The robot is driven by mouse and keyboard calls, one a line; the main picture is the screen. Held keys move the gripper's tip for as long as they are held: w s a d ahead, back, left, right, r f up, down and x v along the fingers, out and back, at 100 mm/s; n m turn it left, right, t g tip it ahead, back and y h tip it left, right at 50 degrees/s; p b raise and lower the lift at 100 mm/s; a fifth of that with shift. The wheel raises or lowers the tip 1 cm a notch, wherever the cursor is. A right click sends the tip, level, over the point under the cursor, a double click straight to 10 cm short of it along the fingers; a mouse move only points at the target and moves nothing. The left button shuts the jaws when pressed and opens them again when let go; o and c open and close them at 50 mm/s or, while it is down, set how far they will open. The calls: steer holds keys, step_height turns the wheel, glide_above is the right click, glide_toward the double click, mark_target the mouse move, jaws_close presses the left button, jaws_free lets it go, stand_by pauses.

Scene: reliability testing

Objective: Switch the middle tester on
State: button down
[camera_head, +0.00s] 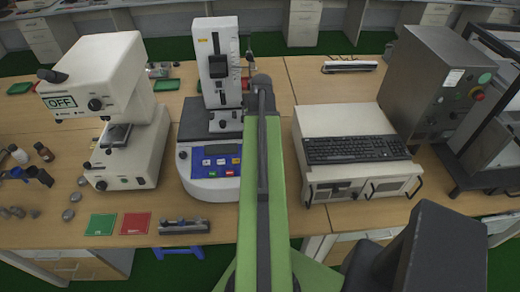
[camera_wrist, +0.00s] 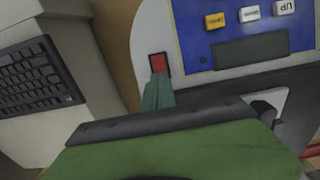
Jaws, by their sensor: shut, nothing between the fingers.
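The middle tester (camera_head: 228,187) is a grey and white machine with a blue front panel (camera_head: 216,161) and a tall white column (camera_head: 217,68). In the wrist view, which is turned over, its blue panel (camera_wrist: 245,30) shows yellow and white buttons. A red switch (camera_wrist: 159,63) sits on the pale casing beside the panel. My gripper (camera_wrist: 158,80) is shut and empty, its narrow fingertips right at the switch's near edge. I cannot tell whether they touch it. My arm hides the switch and gripper in the head view. No on/off state of this tester is readable.
Left stands a white tester (camera_head: 95,80) whose display reads OFF. Right are a white case (camera_head: 350,155) with a black keyboard (camera_head: 355,149) and a grey metal box (camera_head: 435,80). Green and red cards (camera_head: 118,224) and a small metal fixture (camera_head: 184,226) lie along the front edge.

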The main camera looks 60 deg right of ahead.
steer(key=shift+f+b, duration=0.75)
steer(key=shift+f, duration=0.05)
steer(key=shift+r, duration=0.1)
step_height(320, 180, up, 7)
steer(key=p, duration=0.7)
stand_by(0.5)
